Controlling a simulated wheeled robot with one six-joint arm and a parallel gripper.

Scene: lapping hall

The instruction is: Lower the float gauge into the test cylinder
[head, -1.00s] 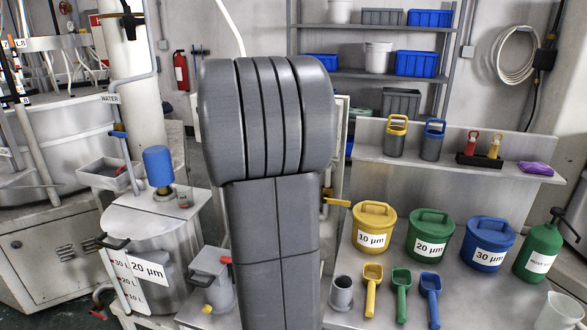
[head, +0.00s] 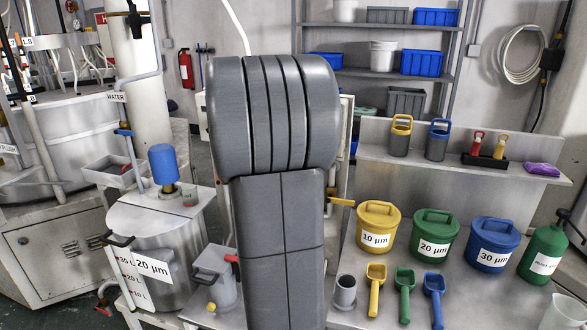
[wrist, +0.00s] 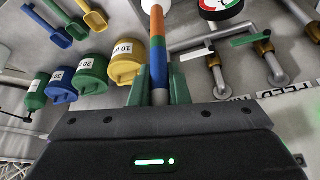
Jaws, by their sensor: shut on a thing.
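The float gauge (wrist: 158,48) is a slim stick with orange, green and blue bands and a white end, in the wrist view. My gripper (wrist: 159,90) is shut on it, with one green finger on each side. In the head view my grey arm hides the gripper and the gauge. A small grey open-topped cylinder (head: 345,294) stands on the bench beside the scoops; I cannot tell whether it is the test cylinder. The gauge is not seen inside any vessel.
Yellow (head: 378,228), green (head: 434,234) and blue (head: 492,245) buckets stand on the bench, with several scoops before them. A green bottle (head: 542,252) stands at the right. A steel tank (head: 165,270) with a blue motor is at the left. Pipes and valves (wrist: 215,70) show in the wrist view.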

